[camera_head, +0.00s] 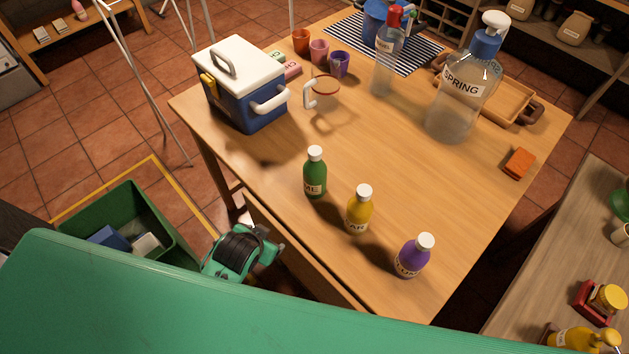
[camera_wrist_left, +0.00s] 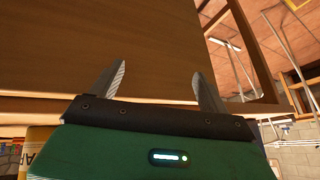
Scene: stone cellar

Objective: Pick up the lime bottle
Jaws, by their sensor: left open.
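The lime bottle, a green bottle with a white cap and a label partly readable as "ME" (camera_head: 315,174), stands upright near the front left edge of the wooden table (camera_head: 410,160). My left gripper (camera_wrist_left: 158,70) is open and empty, its two grey fingers spread in the left wrist view, with a brown wooden surface beyond them. In the head view, a green and black part of my left arm (camera_head: 242,250) shows low beside the table's left edge, apart from the bottle; the fingers cannot be made out there. My right gripper is not in view.
A yellow bottle (camera_head: 359,210) and a purple bottle (camera_head: 412,256) stand to the lime bottle's right. A blue cooler (camera_head: 246,100), a glass mug (camera_head: 323,94) and a large "SPRING" bottle (camera_head: 458,100) stand farther back. A green bin (camera_head: 130,215) sits at left. The table's middle is clear.

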